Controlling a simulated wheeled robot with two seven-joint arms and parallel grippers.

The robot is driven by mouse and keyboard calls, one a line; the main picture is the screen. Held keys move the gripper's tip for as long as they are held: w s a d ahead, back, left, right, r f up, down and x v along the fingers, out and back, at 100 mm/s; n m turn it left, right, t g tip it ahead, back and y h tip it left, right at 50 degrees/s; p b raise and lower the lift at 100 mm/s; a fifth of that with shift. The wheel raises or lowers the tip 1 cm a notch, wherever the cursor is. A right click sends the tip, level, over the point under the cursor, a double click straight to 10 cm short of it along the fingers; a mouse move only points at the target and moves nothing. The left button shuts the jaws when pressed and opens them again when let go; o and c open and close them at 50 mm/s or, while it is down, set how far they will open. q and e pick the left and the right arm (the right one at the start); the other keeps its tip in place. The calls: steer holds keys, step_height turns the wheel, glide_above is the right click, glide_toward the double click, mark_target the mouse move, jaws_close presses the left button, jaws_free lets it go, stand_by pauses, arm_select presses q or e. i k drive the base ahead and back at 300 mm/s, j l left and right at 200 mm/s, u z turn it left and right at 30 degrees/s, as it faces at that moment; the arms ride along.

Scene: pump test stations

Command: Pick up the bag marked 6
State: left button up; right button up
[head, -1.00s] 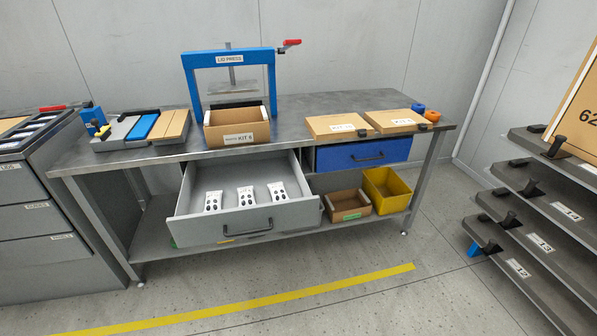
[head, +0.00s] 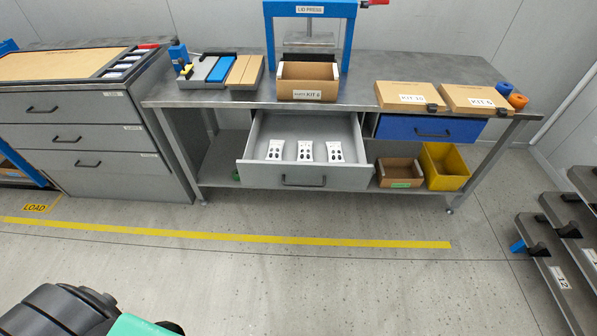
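Three white bags with dark spots lie in a row in the open grey drawer (head: 262,181) under the bench: a left bag (head: 275,150), a middle bag (head: 305,151) and a right bag (head: 335,151). Their marks are too small to read, so I cannot tell which is 6. A dark grey and green part of my arm shows at the bottom left, well short of the bench. Neither gripper is in view.
On the bench (head: 210,98) stand a blue lid press (head: 310,9) over an open box labelled KIT 6 (head: 307,90), and flat boxes labelled KIT 10 (head: 408,95) and KIT 6 (head: 478,98). Dark racks (head: 553,270) stand at right. The floor before the drawer is clear.

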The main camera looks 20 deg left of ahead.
mark_target(305, 147)
steer(key=i+j, duration=1.1)
